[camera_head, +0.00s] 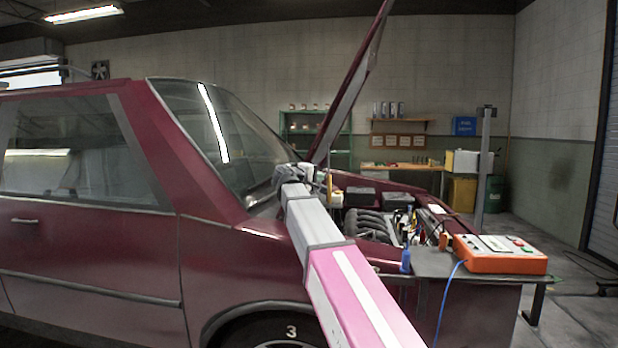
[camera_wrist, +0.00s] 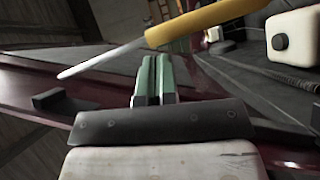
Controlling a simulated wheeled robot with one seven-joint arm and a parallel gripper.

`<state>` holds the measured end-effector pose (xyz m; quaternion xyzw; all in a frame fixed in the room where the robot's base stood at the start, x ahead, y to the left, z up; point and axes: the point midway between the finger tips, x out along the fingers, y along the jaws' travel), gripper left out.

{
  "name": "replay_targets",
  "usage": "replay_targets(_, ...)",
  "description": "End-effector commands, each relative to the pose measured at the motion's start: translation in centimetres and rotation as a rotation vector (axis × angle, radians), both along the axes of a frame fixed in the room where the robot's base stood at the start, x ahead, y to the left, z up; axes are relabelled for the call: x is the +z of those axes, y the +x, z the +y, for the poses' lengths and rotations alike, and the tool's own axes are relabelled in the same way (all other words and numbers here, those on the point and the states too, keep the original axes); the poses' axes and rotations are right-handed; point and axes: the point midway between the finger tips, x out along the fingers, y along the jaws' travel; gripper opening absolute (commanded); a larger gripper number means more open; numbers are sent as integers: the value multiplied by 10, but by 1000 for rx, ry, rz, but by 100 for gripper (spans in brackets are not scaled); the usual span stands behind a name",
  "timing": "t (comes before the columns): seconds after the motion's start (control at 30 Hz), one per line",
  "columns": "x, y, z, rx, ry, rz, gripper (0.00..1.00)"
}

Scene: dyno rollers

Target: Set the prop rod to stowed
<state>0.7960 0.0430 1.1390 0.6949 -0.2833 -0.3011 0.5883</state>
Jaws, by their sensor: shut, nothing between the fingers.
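The prop rod (camera_wrist: 205,22) crosses the top of the wrist view, with a yellow sleeve at the right and a bare grey end pointing left. In the head view a thin upright piece (camera_head: 329,184) under the raised hood (camera_head: 350,85) looks like the same rod. My gripper (camera_wrist: 156,60) has its green fingers together with nothing between them. Its tips are just below the rod in the wrist picture, and I cannot tell whether they touch it. In the head view my arm reaches over the fender to the engine bay, and the fingers are hard to make out.
The engine (camera_head: 368,224) lies open beyond my arm. A white tank with a dark cap (camera_wrist: 294,38) is at the right in the wrist view. A small black block (camera_wrist: 62,102) sits on the car's edge. An orange box (camera_head: 500,262) stands on a cart at the front right.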

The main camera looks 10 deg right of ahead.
Motion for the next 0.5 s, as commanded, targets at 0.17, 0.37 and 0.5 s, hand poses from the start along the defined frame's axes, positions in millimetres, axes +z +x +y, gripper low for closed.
replay_targets(0.17,-1,-1,-8,0,0,0,0)
replay_targets(0.37,-1,-1,-9,0,0,0,0)
replay_targets(0.5,-1,-1,-9,0,1,-1,0)
